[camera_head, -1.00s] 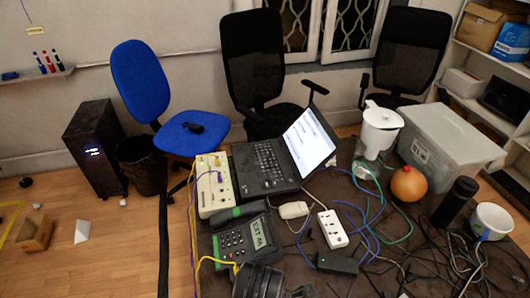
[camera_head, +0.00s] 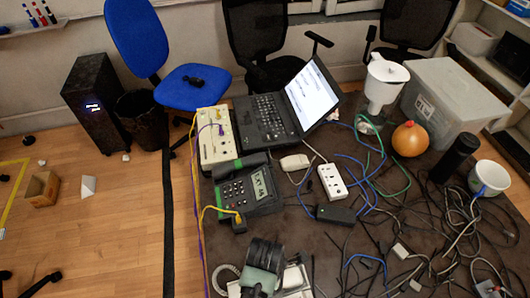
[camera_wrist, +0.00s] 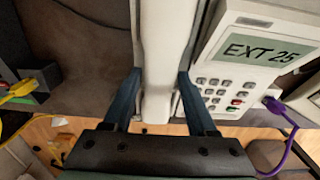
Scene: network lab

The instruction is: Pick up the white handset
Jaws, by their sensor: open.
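The white handset (camera_wrist: 165,35) lies along the left side of a white desk phone (camera_wrist: 228,75) with keypad and a screen reading "EXT 25". In the wrist view my gripper (camera_wrist: 160,75) is open, one blue-grey finger on each side of the handset. Whether the fingers touch it I cannot tell. In the head view my gripper (camera_head: 262,262) is over the white phone (camera_head: 293,277) at the table's front, hiding much of it.
A dark desk phone (camera_head: 248,192) with its own handset stands behind, a yellow cable plugged in. Nearby are a power strip (camera_head: 332,181), black adapter (camera_head: 336,214) and laptop (camera_head: 270,130). Tangled cables (camera_head: 430,235) cover the right side. A purple cable (camera_wrist: 285,120) plugs into the white phone.

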